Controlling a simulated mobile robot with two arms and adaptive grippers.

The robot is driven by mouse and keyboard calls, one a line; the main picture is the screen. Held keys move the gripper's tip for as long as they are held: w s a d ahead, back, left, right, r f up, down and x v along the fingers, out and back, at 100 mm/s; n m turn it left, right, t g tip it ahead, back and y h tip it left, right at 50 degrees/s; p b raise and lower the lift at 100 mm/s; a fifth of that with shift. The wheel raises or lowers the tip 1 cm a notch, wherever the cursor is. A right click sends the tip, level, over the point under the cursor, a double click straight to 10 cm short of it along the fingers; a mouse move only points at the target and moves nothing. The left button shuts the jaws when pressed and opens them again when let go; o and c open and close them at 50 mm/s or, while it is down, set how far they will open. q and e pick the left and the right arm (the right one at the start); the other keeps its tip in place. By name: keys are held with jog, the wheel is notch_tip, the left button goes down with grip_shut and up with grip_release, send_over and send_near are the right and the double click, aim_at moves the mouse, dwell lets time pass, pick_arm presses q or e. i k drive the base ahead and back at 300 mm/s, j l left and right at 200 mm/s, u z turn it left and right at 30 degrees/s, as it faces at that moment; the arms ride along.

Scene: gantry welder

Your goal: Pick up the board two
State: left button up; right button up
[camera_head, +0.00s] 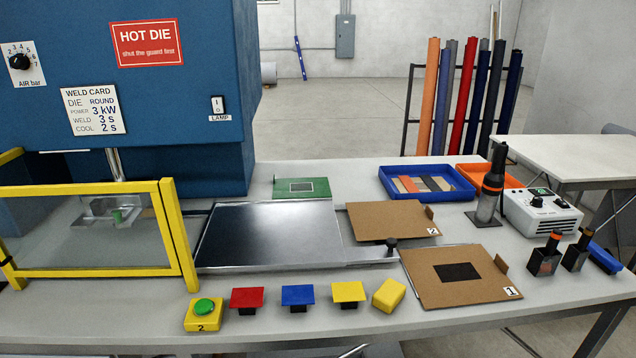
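Board two (385,219) is a brown board with a white "2" label at its right front corner and a small upright tab at its right edge. Neither of my grippers shows in the head view.
A blue welder with a yellow-framed guard (90,272) stands left. Yellow, red and blue buttons (298,295) line the front. A blue tray (449,193), a torch tool (492,185) and a white control box (540,212) are right.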

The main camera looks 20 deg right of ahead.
aim_at(371, 220)
jog(key=l+u, duration=0.15)
jog(key=l, duration=0.35)
jog(key=l+u, duration=0.15)
jog(key=l, duration=0.35)
jog(key=k+l+u, duration=0.15)
jog(key=l, duration=0.3)
jog(key=l+u, duration=0.15)
jog(key=l, duration=0.35)
jog(key=k, duration=0.05)
